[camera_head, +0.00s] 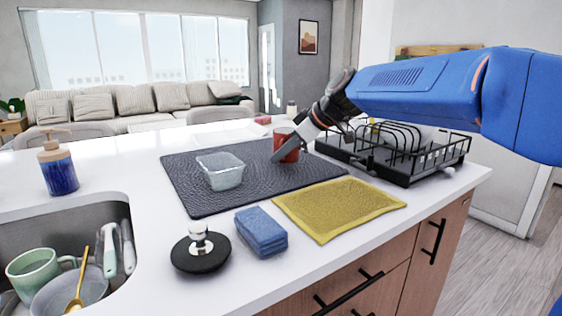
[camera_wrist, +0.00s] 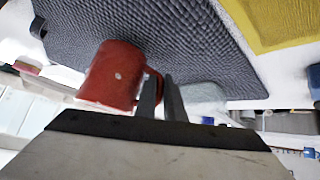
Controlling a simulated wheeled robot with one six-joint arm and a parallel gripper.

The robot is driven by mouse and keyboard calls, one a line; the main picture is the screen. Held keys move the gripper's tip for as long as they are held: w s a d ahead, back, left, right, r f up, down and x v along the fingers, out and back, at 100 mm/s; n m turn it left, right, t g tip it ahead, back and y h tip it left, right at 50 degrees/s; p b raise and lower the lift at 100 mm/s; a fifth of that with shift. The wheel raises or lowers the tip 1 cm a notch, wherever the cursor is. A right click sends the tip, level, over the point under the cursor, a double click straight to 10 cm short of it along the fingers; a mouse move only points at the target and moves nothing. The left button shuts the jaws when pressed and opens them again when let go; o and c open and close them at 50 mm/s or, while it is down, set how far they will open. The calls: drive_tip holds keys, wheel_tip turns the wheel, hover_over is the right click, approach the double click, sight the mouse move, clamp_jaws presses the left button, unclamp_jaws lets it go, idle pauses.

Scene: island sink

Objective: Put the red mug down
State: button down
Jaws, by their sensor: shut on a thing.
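The red mug (camera_head: 286,146) is at the far right part of the dark textured mat (camera_head: 240,196), partly covered by my gripper in the head view. My gripper (camera_head: 282,153) comes in from the right and is shut on the mug. In the wrist view the mug (camera_wrist: 112,75) shows its red side, with its handle between the fingertips (camera_wrist: 161,92) of my gripper. The dark mat (camera_wrist: 180,35) fills the background behind it. I cannot tell whether the mug's base touches the mat.
A clear glass container (camera_head: 221,171) stands on the mat left of the mug. A black dish rack (camera_head: 400,155) is close on the right. A yellow cloth (camera_head: 338,208), a blue sponge (camera_head: 261,232) and a black stopper (camera_head: 200,250) lie nearer. The sink (camera_head: 60,230) holds dishes.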

drive_tip(key=shift+f, duration=1.05)
drive_tip(key=shift+f, duration=0.1)
drive_tip(key=c, duration=1.9)
unclamp_jaws()
drive_tip(key=shift+o, duration=0.2)
drive_tip(key=v, duration=1.2)
